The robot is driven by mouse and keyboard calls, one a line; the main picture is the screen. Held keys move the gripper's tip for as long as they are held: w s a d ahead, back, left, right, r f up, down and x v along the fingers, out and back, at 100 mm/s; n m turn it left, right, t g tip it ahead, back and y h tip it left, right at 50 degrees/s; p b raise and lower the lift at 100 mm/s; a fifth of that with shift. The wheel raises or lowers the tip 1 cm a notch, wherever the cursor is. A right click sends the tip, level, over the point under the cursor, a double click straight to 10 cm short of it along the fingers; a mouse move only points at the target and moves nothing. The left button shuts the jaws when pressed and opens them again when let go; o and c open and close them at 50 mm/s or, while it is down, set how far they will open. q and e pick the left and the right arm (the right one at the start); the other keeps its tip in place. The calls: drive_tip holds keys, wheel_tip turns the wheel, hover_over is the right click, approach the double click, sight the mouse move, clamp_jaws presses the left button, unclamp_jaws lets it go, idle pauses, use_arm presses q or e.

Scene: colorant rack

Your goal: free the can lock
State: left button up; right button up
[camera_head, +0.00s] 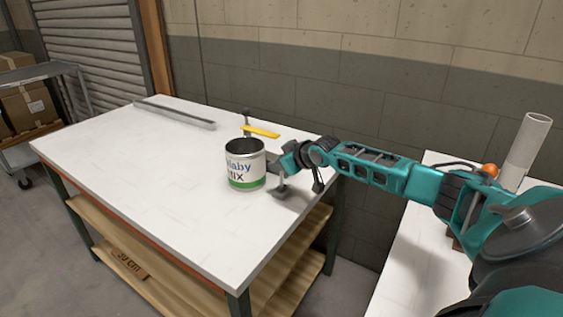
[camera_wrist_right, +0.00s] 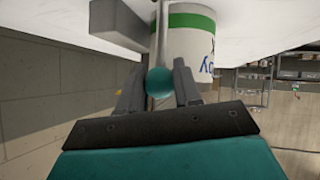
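An open-topped metal can (camera_head: 245,168) with a white and green label stands upright near the right edge of the white table. In the right wrist view the can (camera_wrist_right: 192,38) appears upside down, just beyond my fingers. A teal ball knob (camera_wrist_right: 159,81) on a thin rod, seemingly part of the lock, sits between the fingers of my right gripper (camera_wrist_right: 158,85). The fingers stand apart on either side of it; firm contact does not show. In the head view my right gripper (camera_head: 280,165) is close beside the can's right side, and the knob is hidden. My left gripper is out of view.
A yellow bar (camera_head: 261,131) on a dark upright stands behind the can. A long grey rail (camera_head: 175,114) lies at the table's back. The table's (camera_head: 150,170) left and front are clear. A white pipe (camera_head: 526,148) stands at right on another white surface.

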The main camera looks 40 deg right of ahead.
drive_tip(key=o, duration=0.4)
drive_tip(key=shift+o, duration=0.2)
drive_tip(key=p+v, duration=0.2)
drive_tip(key=v, duration=1.1)
drive_tip(key=shift+w, duration=0.1)
